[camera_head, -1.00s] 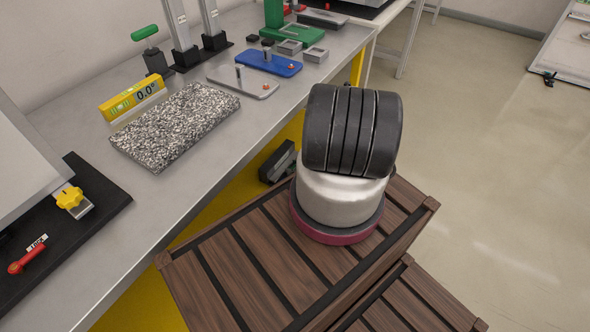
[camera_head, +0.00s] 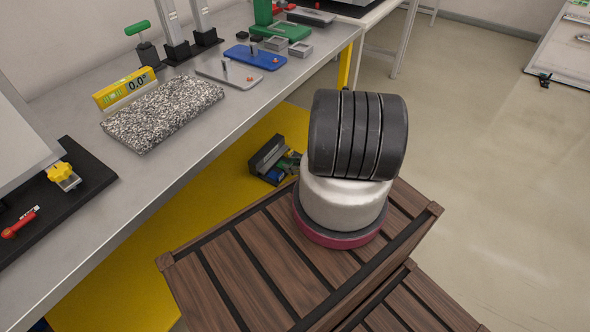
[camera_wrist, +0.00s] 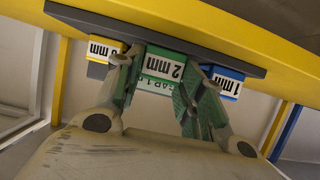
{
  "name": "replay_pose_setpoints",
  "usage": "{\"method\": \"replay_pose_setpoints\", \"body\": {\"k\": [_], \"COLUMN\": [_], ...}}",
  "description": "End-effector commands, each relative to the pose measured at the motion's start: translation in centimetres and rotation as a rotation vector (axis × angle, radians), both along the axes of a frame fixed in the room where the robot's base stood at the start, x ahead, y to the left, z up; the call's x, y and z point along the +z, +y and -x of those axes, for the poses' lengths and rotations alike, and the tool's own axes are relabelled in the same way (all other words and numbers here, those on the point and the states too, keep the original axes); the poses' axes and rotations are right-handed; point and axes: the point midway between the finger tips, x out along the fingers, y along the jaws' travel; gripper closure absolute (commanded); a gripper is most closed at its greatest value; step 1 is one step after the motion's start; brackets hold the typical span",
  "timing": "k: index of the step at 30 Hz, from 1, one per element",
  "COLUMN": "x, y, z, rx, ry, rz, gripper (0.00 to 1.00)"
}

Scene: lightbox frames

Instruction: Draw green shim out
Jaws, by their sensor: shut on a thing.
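In the wrist view, the green shim (camera_wrist: 166,67) carries a white "2 mm" label and sits between a yellow shim (camera_wrist: 97,68) and a blue "1 mm" shim (camera_wrist: 226,86). All three meet a dark grey holder (camera_wrist: 180,52). My gripper (camera_wrist: 162,83) has a finger on each side of the green shim and is shut on it. The fingers hide parts of the shims.
A yellow beam (camera_wrist: 200,30) runs close along the holder in the wrist view. The grey bench (camera_head: 175,150) carries a speckled slab (camera_head: 165,110), a yellow level (camera_head: 124,88) and several fixtures. Open floor (camera_head: 480,150) lies to the right.

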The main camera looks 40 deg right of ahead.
Motion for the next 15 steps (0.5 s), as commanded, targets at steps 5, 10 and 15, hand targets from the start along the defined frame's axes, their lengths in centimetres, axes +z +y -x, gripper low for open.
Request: {"method": "replay_pose_setpoints", "body": {"k": [5,10,15], "x": [0.12,0.11,0.08], "y": [-0.03,-0.04,-0.02], "z": [-0.19,-0.12,-0.11], "rx": [-0.001,-0.002,-0.002], "ry": [-0.004,-0.003,-0.002], "rz": [-0.002,-0.003,-0.002], "gripper": [1.0,1.0,0.52]}}
